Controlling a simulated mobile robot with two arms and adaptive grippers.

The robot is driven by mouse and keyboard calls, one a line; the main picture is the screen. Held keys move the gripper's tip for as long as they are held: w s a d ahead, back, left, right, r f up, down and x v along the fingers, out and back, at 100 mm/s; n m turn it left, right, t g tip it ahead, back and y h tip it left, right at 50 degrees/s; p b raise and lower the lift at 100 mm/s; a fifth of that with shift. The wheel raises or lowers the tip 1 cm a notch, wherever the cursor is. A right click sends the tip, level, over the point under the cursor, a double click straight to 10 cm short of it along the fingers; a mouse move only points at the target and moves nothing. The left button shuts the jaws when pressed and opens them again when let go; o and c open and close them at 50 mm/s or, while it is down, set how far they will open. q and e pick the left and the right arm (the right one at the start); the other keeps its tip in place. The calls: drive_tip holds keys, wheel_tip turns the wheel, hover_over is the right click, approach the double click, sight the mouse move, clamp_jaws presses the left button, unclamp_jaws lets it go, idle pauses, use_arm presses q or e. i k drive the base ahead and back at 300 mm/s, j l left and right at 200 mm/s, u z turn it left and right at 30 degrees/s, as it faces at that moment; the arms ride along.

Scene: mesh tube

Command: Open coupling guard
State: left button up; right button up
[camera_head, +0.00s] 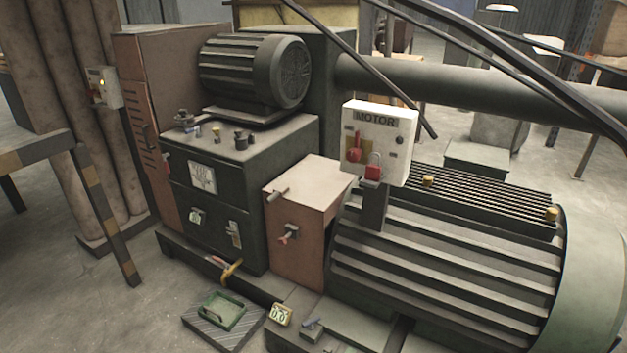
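A reddish-brown box cover (298,253), apparently the coupling guard, stands between the dark green machine housing (250,205) and the big ribbed motor (450,265). Its top and front face look closed. A grey handle (277,195) sits at its upper front edge, and a small red-tipped latch or lever (287,235) is on its front face. The white switch box (395,120) marked MOTOR stands on a post by the motor, with a red switch handle (354,148) and a red padlock (373,167) on it. Neither of my grippers shows in this view.
A green tray (222,313) lies on a ribbed plate on the floor in front, near a yellow valve handle (231,271) and a small gauge (280,314). Dark rods or cables cross the upper right. Open floor lies at the lower left, beside a table (30,143).

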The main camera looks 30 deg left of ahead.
sight(315, 182)
drive_tip(key=j+z, duration=0.1)
drive_tip(key=z, duration=0.5)
drive_tip(key=k+j+z, duration=0.1)
drive_tip(key=j+z, duration=0.2)
drive_tip(key=k+j+z, duration=0.15)
drive_tip(key=j+z, duration=0.2)
drive_tip(key=j, duration=0.15)
drive_tip(key=k+j+z, duration=0.15)
drive_tip(key=j+z, duration=0.15)
